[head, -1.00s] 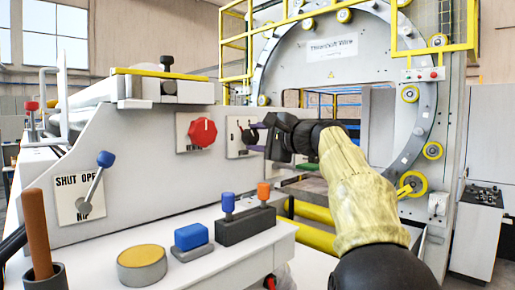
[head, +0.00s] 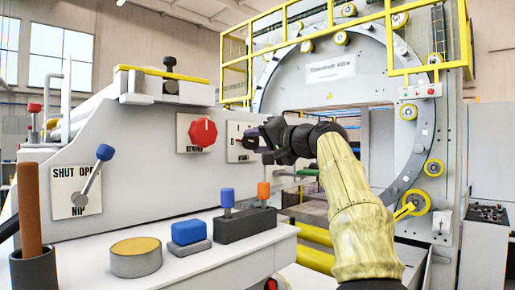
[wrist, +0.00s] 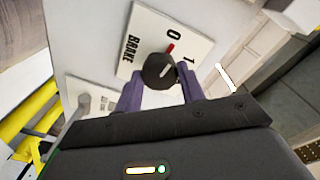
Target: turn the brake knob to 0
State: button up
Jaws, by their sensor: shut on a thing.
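The brake knob (wrist: 158,72) is a round black knob with a red pointer and a white line, on a white plate (wrist: 143,40) marked BRAKE, 0 and 1. In the wrist view the red pointer points close to the 0 and away from the 1. My gripper (wrist: 160,88) has its purple fingers on either side of the knob, shut on it. In the head view the plate (head: 233,150) is on the grey panel, and my gripper (head: 262,138) reaches it from the right, covering most of the knob.
A red knob (head: 203,132) sits on the panel left of my gripper. The large ring (head: 428,110) stands behind my arm.

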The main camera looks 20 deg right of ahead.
jog(key=shift+f+n, duration=0.3)
jog(key=shift+n, duration=0.6)
jog(key=o, duration=1)
jog(key=shift+r, duration=0.2)
jog(key=shift+s+b, duration=0.1)
jog(key=shift+b, duration=0.2)
